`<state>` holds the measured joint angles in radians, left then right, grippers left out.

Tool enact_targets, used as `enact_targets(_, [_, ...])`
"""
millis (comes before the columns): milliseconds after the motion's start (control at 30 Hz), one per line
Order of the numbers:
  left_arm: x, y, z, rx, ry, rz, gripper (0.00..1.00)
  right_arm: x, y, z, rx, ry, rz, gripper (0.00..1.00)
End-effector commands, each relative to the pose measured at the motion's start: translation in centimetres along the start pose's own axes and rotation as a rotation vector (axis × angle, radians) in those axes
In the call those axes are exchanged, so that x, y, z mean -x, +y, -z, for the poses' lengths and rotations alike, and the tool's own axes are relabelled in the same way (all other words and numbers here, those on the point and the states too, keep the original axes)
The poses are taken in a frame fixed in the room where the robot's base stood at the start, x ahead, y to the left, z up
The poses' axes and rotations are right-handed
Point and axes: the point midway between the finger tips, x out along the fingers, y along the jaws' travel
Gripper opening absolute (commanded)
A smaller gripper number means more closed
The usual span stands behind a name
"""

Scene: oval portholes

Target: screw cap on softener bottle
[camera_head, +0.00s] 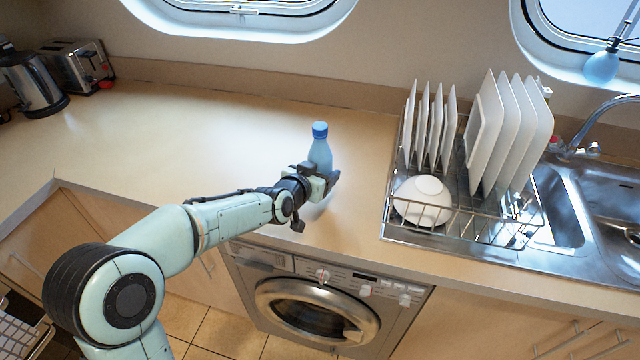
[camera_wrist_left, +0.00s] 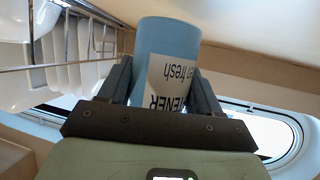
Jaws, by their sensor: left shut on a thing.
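The softener bottle (camera_head: 320,152) is light blue and stands upright over the counter, left of the dish rack. Its darker blue cap (camera_head: 320,130) sits on top of the neck; I cannot tell how tight it is. My left gripper (camera_head: 322,178) is shut on the lower part of the bottle. In the left wrist view the bottle (camera_wrist_left: 168,55), with a white label, is between the two fingers of my left gripper (camera_wrist_left: 165,85). The cap is not visible there. My right gripper is not in view.
A metal dish rack (camera_head: 450,215) with white plates (camera_head: 510,130) and a white bowl (camera_head: 423,200) stands to the right, beside the sink (camera_head: 610,205). A kettle (camera_head: 33,85) and toaster (camera_head: 78,66) are at the far left. The counter (camera_head: 190,130) between is clear.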

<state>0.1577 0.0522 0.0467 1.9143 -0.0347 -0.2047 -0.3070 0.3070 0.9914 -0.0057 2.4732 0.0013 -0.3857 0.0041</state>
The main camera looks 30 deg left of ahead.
Motion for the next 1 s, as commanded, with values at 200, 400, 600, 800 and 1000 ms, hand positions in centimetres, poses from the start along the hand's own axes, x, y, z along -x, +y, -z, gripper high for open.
enact_targets(200, [-1.3,0.0,-3.0,0.0,0.001,0.0,0.0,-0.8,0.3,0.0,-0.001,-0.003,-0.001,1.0])
enact_targets(400, [-1.3,0.0,-3.0,0.001,0.005,0.0,0.0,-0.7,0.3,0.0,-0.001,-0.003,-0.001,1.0])
enact_targets(600, [-1.4,0.0,-3.4,0.001,0.005,0.0,0.0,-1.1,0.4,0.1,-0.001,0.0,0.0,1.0])
enact_targets(800, [-1.5,0.0,-3.6,0.001,-0.001,-0.001,0.89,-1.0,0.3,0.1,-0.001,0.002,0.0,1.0])
enact_targets(1000, [-1.4,0.0,-3.5,0.001,-0.001,-0.001,0.89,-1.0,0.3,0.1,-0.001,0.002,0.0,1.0])
